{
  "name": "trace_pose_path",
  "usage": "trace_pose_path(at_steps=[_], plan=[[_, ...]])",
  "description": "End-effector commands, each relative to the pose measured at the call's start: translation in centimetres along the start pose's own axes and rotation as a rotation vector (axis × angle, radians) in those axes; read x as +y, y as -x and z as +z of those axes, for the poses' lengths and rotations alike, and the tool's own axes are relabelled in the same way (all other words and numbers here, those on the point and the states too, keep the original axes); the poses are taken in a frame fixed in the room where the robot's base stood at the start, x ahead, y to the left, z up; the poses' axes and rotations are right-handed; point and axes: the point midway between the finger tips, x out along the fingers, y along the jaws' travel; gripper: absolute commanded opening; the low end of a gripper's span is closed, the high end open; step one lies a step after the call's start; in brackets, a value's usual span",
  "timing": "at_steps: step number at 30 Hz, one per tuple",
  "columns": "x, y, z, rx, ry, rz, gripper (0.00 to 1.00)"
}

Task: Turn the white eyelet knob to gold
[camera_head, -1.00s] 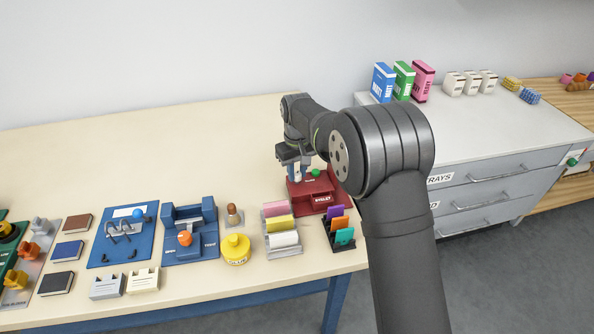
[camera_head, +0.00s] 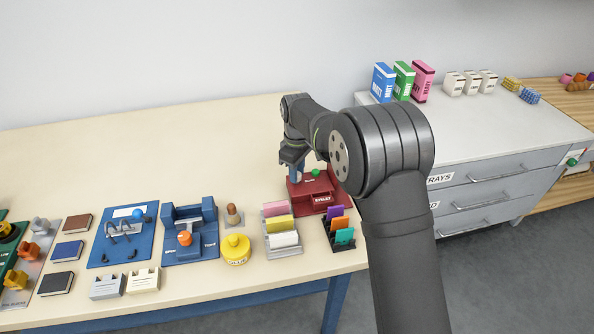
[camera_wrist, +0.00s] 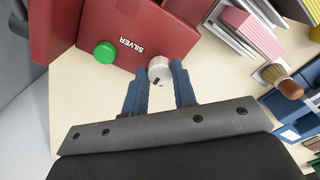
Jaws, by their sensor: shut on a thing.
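The red eyelet machine (camera_head: 322,198) stands at the right end of the cream bench. In the wrist view, the white knob (camera_wrist: 160,68) sits at the edge of its red face, beside the word SILVER. A small dark mark shows on the knob's rim nearest my gripper. My gripper (camera_wrist: 160,76) has one blue finger on each side of the knob and is shut on it. In the head view my gripper (camera_head: 296,171) is at the machine's left side, and the knob is hidden there. I see no gold label.
A green button (camera_wrist: 105,52) is on the machine near the knob. A wooden-handled brush (camera_head: 234,214) and yellow glue pot (camera_head: 236,249) are left. The bench behind is clear.

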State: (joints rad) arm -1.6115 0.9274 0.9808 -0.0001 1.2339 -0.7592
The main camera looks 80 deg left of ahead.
Motion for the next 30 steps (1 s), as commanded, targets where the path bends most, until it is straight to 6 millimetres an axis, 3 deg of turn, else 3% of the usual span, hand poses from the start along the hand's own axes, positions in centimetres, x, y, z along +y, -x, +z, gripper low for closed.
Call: trace_pose_path(at_steps=[10,11,13,14,23,26,30], plan=[[0.1,0.2,-0.1,0.005,0.002,0.004,0.02],[0.1,0.2,-0.1,0.005,0.002,0.004,0.31],[0.1,0.2,-0.1,0.004,0.002,0.003,0.45],[0.0,0.2,-0.1,0.004,0.001,0.003,0.47],[0.0,0.2,-0.1,0.002,0.001,0.001,0.47],[0.1,1.1,-0.1,0.003,0.001,0.003,0.47],[0.1,3.6,-0.1,0.005,0.001,0.004,0.47]])
